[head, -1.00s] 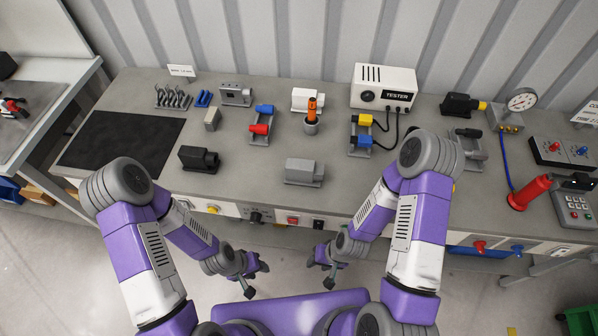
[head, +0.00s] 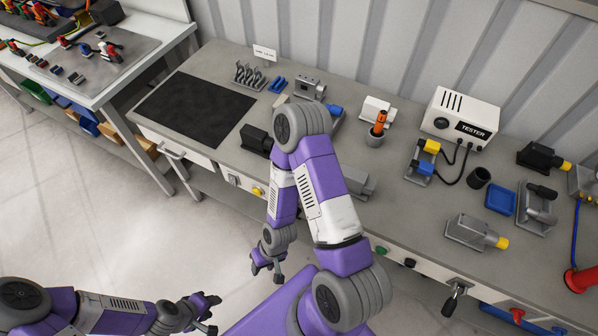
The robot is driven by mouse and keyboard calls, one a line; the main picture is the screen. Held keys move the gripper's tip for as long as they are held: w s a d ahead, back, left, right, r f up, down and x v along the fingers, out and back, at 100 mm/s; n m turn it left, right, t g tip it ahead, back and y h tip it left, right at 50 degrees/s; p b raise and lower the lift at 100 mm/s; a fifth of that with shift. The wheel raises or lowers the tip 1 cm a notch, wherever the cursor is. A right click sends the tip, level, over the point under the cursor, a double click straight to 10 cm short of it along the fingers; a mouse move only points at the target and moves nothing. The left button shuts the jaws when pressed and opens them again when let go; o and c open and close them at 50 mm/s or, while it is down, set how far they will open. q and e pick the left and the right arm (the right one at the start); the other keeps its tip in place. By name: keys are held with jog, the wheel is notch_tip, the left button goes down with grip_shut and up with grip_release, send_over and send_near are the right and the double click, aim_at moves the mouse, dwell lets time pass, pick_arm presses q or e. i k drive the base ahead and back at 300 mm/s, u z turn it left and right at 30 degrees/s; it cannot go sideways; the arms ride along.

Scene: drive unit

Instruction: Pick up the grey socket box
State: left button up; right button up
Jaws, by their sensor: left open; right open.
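A small grey box with a round dark opening on its face (head: 310,88) stands at the back of the bench, left of the middle. Other grey boxes are in view, and I cannot tell for sure which one is the socket box. One grey block (head: 358,183) is partly hidden behind my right arm. Another, with a yellow end (head: 474,231), lies at the right. My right gripper (head: 267,270) is open and empty, in front of the bench and below its top. My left gripper (head: 208,314) is open and empty at the bottom left, away from the bench.
A black mat (head: 196,110) covers the bench's left end. A white tester (head: 460,118), an orange-handled tool in a cup (head: 378,128) and a blue tray (head: 500,198) stand further right. A second bench (head: 150,40) is at the left. Floor in front is open.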

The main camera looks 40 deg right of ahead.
aim_at(360, 186)
jog(key=u, duration=1.05)
jog(key=k, duration=0.6)
jog(key=z, duration=0.95)
